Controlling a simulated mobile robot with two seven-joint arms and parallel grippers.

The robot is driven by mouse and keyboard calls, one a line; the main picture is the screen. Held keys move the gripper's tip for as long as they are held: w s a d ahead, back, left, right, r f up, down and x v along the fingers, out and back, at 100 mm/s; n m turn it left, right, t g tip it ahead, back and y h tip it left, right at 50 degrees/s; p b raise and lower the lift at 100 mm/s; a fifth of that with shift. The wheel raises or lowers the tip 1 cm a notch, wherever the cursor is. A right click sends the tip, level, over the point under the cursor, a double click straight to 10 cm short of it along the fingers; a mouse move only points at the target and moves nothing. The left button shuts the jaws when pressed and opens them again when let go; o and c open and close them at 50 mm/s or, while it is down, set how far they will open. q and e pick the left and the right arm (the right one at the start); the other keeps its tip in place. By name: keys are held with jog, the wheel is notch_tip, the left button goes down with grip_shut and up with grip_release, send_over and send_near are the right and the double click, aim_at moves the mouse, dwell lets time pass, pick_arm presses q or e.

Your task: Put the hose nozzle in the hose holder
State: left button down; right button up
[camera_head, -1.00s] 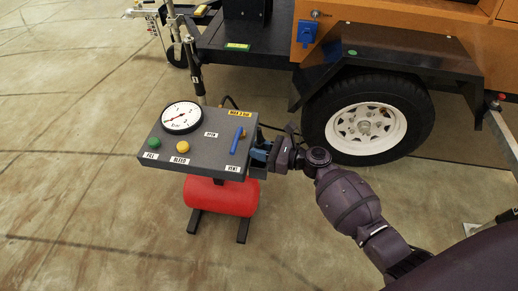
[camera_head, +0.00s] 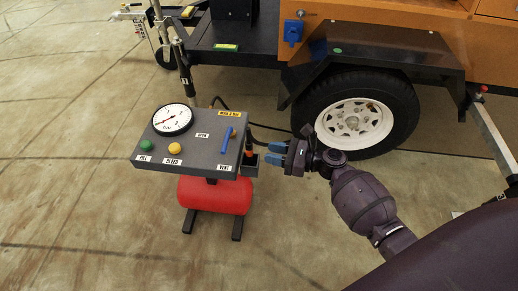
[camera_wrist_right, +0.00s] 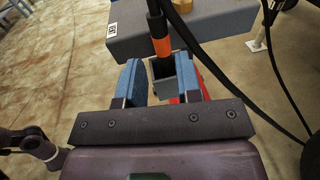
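The hose nozzle (camera_head: 249,146), black with an orange band, stands roughly upright at the right edge of the grey control panel. Its lower end goes into the hose holder (camera_head: 248,169), a small open-topped box on the panel's side. In the right wrist view the nozzle's orange band (camera_wrist_right: 161,46) is just above the box (camera_wrist_right: 157,84), with its tip inside and partly hidden. My right gripper (camera_head: 274,153) is open and empty, to the right of the nozzle and apart from it. Its blue fingers (camera_wrist_right: 159,83) are spread in the wrist view. My left gripper is not in view.
The panel (camera_head: 190,150) carries a gauge (camera_head: 172,119), green and yellow knobs and a blue lever (camera_head: 227,141). A red tank (camera_head: 215,195) is below. A black hose (camera_wrist_right: 225,75) runs close by on the right. The trailer wheel (camera_head: 352,124) stands behind my right arm.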

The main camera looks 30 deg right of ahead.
jog(key=v, duration=0.4)
jog(key=shift+s+d, duration=0.25)
dwell(0.4)
